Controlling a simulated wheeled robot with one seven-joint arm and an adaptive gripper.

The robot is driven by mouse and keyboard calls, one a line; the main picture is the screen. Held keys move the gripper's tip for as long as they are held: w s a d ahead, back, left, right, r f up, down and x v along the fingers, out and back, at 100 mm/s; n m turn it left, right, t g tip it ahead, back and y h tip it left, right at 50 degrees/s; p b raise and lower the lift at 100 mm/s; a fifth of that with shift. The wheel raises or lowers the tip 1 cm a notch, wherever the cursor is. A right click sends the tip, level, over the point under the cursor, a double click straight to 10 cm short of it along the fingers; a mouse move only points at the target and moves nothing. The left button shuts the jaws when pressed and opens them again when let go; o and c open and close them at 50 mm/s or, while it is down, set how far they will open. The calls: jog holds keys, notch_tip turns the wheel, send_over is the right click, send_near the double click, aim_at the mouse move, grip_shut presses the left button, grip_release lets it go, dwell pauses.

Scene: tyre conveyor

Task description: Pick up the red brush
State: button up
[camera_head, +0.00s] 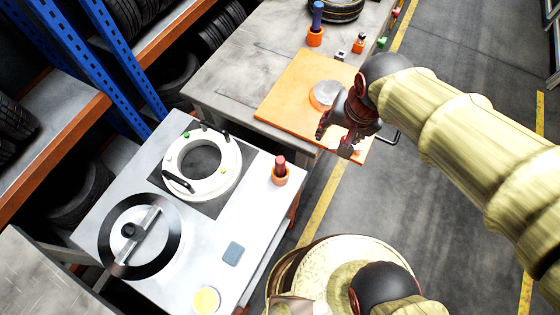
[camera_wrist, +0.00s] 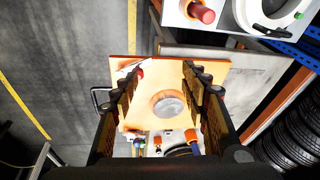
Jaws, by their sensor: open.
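The red brush (camera_head: 280,163) stands upright in a small orange holder (camera_head: 280,179) near the right edge of the white table. Only its red handle shows; its lower end is hidden in the holder. It also shows at the top of the wrist view (camera_wrist: 203,13). My gripper (camera_head: 336,142) is open and empty over the orange board, to the right of and beyond the brush in the head view. In the wrist view, the fingers (camera_wrist: 160,74) are apart, with a silver disc below between them. The gripper is not touching the brush.
The orange board (camera_head: 287,92) lies on a grey table with the silver disc (camera_head: 323,95). A blue-handled item (camera_head: 317,15) stands behind in another orange holder. The white table holds a white ring (camera_head: 225,160) and a black-rimmed disc (camera_head: 112,245). Tyre racks stand left.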

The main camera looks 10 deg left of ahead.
aim_at(279, 162)
jog(key=a+f+m+g+p, duration=0.1)
jog(key=a+f, duration=0.3)
jog(key=f, duration=0.1)
jog(key=a+f+m+g+p, duration=0.1)
jog(key=a+f, duration=0.3)
jog(key=a, duration=0.1)
jog(key=a+f+m+g+p, duration=0.1)
jog(key=a+f, duration=0.3)
jog(key=f, duration=0.1)
jog(key=shift+s+a+f+h, duration=0.2)
jog(key=shift+a+f+h, duration=0.15)
jog(key=shift+a+h, duration=0.05)
notch_tip(279, 162, down, 3)
jog(key=shift+r+m, duration=0.2)
jog(key=shift+m, duration=0.1)
jog(key=shift+w+d+f+b, duration=0.15)
jog(key=shift+f+b, duration=0.1)
jog(key=shift+f, duration=0.65)
jog(key=shift+w+a+f+b, duration=0.1)
jog(key=shift+f+b, duration=0.1)
jog(key=shift+f, duration=0.7)
jog(key=shift+w+d+f+b, duration=0.15)
jog(key=shift+f+b, duration=0.1)
jog(key=shift+f, duration=0.65)
jog(key=shift+c, duration=0.8)
grip_shut()
